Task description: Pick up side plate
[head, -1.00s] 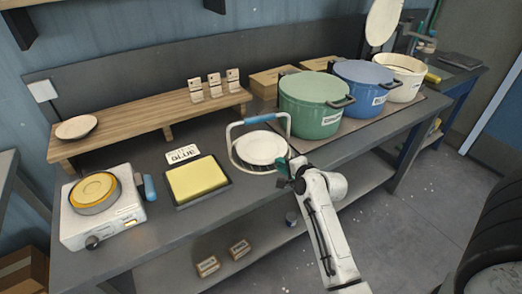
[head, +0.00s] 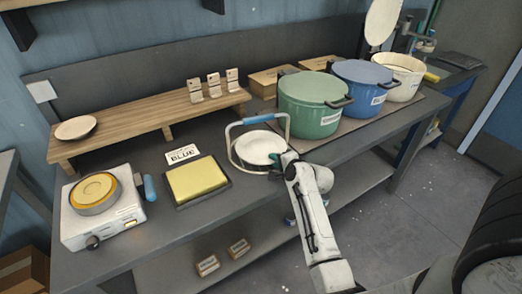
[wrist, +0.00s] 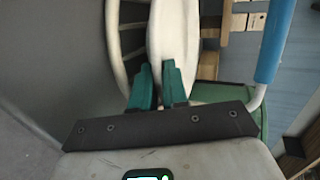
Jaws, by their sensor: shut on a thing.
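A white side plate (head: 260,147) lies in a round wire carrier (head: 233,158) with a blue-gripped handle on the workbench. My gripper (head: 278,160) is at the plate's near right edge, at the carrier's rim. In the wrist view my green-tipped gripper (wrist: 158,84) is shut on the rim of the white plate (wrist: 174,30), one finger on each side. The carrier's wires (wrist: 115,45) show beside the plate there. I cannot tell whether the plate is clear of the carrier's bottom.
The carrier's handle (head: 258,119) arches over the plate. A green pot (head: 310,103), a blue pot (head: 363,86) and a cream pot (head: 401,75) stand to the right. Another plate (head: 76,127) lies on the wooden shelf.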

